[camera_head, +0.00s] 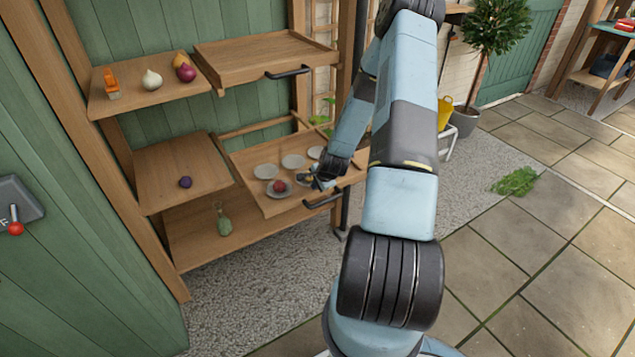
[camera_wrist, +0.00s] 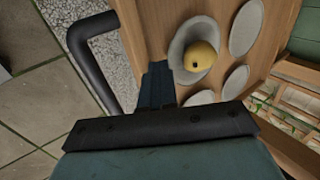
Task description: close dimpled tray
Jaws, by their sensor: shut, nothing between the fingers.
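The dimpled tray (camera_head: 247,176) is a wooden drawer-like tray with several pale round dimples. It stands pulled out from the middle level of the shelf. A red fruit (camera_head: 280,186) sits in a front dimple. A yellow fruit (camera_wrist: 200,56) sits in another dimple in the wrist view. The tray's black handle (camera_head: 322,199) is on its front edge and shows at the left in the wrist view (camera_wrist: 88,65). My gripper (camera_head: 318,184) is shut and empty, over the tray's front edge between the handle and the yellow fruit. Contact with the tray cannot be told.
A second wooden tray (camera_head: 255,62) with a black handle (camera_head: 288,72) is above. Side shelves hold an orange item (camera_head: 111,83), a white bulb (camera_head: 152,80), a purple onion (camera_head: 186,73) and a dark purple fruit (camera_head: 185,182). A green bottle-shaped item (camera_head: 223,220) stands on the lowest shelf.

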